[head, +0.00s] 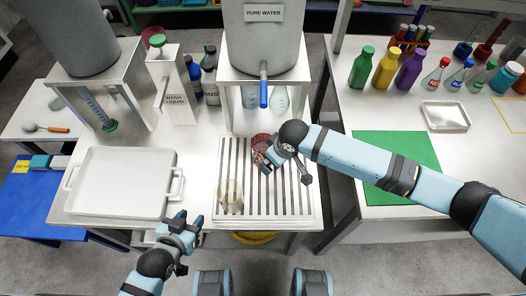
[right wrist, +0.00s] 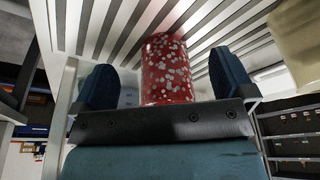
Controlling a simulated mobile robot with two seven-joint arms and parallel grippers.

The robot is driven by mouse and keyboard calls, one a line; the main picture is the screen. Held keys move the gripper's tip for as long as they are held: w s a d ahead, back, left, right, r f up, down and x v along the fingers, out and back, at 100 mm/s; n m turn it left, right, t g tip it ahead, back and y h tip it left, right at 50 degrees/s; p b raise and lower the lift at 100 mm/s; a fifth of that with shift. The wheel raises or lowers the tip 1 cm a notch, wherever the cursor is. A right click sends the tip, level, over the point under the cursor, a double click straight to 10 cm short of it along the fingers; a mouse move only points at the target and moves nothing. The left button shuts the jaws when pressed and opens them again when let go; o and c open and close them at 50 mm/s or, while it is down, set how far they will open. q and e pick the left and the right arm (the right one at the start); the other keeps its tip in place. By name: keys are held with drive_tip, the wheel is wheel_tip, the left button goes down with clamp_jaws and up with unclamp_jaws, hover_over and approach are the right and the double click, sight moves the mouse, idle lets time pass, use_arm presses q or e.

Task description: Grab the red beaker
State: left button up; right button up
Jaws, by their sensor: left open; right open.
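The red beaker (head: 259,141) stands on the slatted drain rack (head: 289,200) in the head view, partly hidden by my right gripper (head: 268,160). In the right wrist view the red beaker (right wrist: 167,72), speckled with pale spots, is between the two blue fingers of my right gripper (right wrist: 165,84). The fingers are open, with a visible gap on each side of the beaker. My left gripper (head: 182,226) is open and empty in front of the table's edge, below the white tray.
A clear beaker (head: 230,197) stands on the rack, left of my right gripper. A white tray (head: 122,208) lies to the left. The pure water tank (head: 264,40) with a blue tap stands behind the rack. A green mat (head: 372,150) lies on the right table.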

sight(263, 147)
drive_tip(key=w+a, duration=0.4)
drive_tip(key=shift+w+f, duration=0.1)
drive_tip(key=shift+f, duration=0.1)
use_arm(q)
drive_tip(key=shift+d, duration=0.1)
use_arm(e)
drive_tip(key=shift+f, duration=0.4)
drive_tip(key=c, duration=1.2)
use_arm(q)
drive_tip(key=shift+r, duration=0.15)
use_arm(e)
drive_tip(key=shift+r, duration=0.1)
